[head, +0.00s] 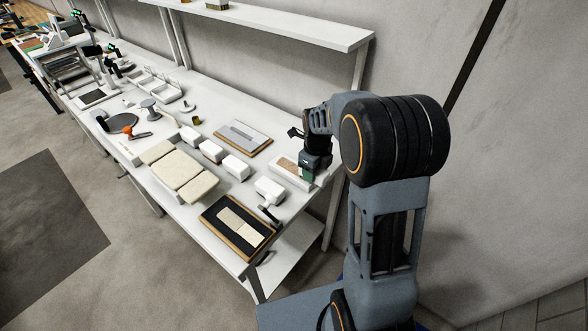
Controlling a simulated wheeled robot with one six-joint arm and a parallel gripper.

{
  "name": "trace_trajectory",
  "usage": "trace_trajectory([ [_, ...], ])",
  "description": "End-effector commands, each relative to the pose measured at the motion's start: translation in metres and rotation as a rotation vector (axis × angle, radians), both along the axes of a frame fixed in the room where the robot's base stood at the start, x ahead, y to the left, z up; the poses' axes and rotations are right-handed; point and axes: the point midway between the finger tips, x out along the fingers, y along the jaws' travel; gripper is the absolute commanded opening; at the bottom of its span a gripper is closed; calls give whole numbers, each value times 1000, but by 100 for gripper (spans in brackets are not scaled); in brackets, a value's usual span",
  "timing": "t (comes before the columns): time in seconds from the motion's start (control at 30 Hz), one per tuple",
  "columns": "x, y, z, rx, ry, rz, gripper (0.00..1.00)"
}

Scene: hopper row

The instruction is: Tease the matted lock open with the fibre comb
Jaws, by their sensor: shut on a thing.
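My gripper (313,168) is at the right part of the long white bench, low over a pale shallow tray (283,168) with a brownish patch in it. The jaws are shut on a small dark green piece (307,174), which looks like the fibre comb. Its teeth are too small to make out. The piece hangs at the tray's right end, and I cannot tell whether it touches anything. I cannot tell the matted lock for certain; the brownish patch may be it, partly hidden by my gripper.
A row of white blocks (236,167) and beige pads (184,172) lie left of the tray. A wood-framed board (243,138) is behind, and a dark tray with pale strips (240,226) is at the front edge. A shelf (270,22) and its post stand behind.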

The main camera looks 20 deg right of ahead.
Motion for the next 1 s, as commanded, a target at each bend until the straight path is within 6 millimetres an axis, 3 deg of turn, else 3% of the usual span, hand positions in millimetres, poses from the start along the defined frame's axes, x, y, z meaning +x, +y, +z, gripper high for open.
trace_trajectory([
  [0.27, -1, 0, 1, 0, 4, 0, 21],
  [0.6, 0, 0, 21, -1, 1, 0, 21],
  [1.0, 0, 0, 23, 0, 0, 0, 21],
])
